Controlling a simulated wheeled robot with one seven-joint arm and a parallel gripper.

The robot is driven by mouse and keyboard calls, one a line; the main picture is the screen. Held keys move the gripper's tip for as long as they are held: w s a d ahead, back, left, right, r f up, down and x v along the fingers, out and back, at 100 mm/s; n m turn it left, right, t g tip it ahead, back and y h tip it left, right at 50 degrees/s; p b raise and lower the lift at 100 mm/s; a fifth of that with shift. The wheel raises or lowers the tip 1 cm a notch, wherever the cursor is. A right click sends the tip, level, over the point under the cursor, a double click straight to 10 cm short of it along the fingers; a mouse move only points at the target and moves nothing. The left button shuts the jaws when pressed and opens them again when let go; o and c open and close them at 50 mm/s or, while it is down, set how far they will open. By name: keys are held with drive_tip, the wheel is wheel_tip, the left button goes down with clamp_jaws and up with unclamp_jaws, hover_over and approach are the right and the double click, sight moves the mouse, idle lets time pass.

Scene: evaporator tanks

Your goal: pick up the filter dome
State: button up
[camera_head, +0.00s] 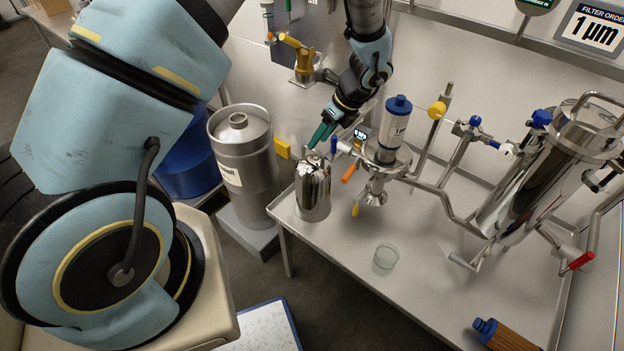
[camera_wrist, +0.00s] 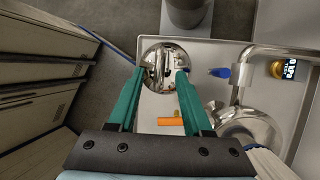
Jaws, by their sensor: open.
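The filter dome (camera_head: 313,193) is a shiny steel, rounded-top cylinder standing upright on the left end of the steel table. A handle or bracket seems to show at its top. My gripper (camera_head: 320,140) is just above the dome, pointing down at its top, with green fingers. In the wrist view the dome (camera_wrist: 163,52) is a round mirror-like top seen between and just beyond the fingertips. My gripper (camera_wrist: 160,72) is open there, one finger at each side of the dome's near part. I cannot tell whether the fingers touch it.
A filter housing with a blue-capped cartridge (camera_head: 396,130) and an orange handle (camera_head: 348,173) stand close right of the dome. A glass beaker (camera_head: 385,258) is on the table in front. A large steel canister (camera_head: 243,160) stands to the left. The table's front middle is mostly clear.

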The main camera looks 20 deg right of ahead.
drive_tip(key=p+x, duration=0.1)
drive_tip(key=x, duration=0.1)
drive_tip(key=p+x, duration=0.1)
drive_tip(key=x, duration=0.1)
drive_tip(key=shift+s, duration=0.2)
drive_tip(key=shift+w+a+f, duration=0.15)
drive_tip(key=shift+a+f, duration=0.05)
drive_tip(key=shift+f, duration=0.35)
clamp_jaws()
drive_tip(key=shift+r, duration=0.1)
idle(0.7)
